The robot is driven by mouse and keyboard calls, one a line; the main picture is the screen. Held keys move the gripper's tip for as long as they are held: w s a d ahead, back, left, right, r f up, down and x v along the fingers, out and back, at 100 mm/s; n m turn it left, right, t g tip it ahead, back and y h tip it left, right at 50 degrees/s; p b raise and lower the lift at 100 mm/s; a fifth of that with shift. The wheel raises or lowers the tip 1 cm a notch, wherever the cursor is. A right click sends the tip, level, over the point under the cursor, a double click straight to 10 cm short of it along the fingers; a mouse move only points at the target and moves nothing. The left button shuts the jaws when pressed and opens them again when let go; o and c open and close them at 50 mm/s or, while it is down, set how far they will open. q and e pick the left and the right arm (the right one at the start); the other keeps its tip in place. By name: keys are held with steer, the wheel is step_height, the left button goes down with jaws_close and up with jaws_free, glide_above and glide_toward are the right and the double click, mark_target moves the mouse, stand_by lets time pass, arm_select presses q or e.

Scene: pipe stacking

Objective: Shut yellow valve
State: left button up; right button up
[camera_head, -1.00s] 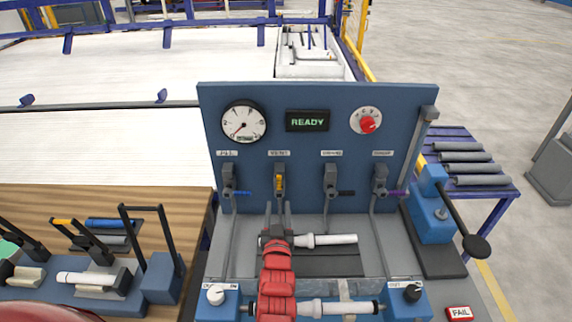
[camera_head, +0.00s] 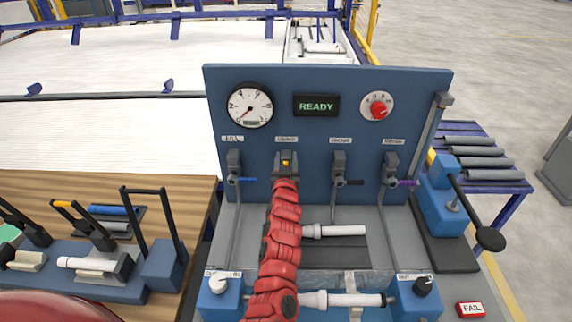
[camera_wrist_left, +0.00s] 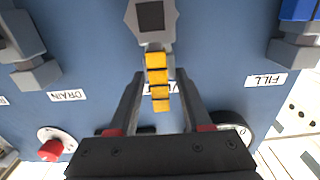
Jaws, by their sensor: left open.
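The yellow valve handle (camera_wrist_left: 157,80) hangs from a grey valve body (camera_wrist_left: 152,15) on the blue panel, in line with it. In the left wrist view the handle lies between the spread fingers of my left gripper (camera_wrist_left: 160,78), with gaps on both sides. In the head view my red left arm reaches up to the panel, and my left gripper (camera_head: 286,172) is at the second valve from the left. Only a small yellow part (camera_head: 286,163) shows there; the gripper hides the rest. My right gripper is not in view.
A valve with a blue handle (camera_head: 243,180) is just left; valves with black (camera_head: 350,183) and purple (camera_head: 404,183) handles are to the right. The panel (camera_head: 325,77) has a gauge (camera_head: 250,108), a READY display (camera_head: 316,105) and a red knob (camera_head: 379,109). White pipes (camera_head: 342,231) lie below.

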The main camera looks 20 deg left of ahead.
arm_select(q)
steer(key=shift+w+a+r, duration=0.1)
steer(key=shift+w, duration=0.05)
jaws_close()
stand_by(1.4)
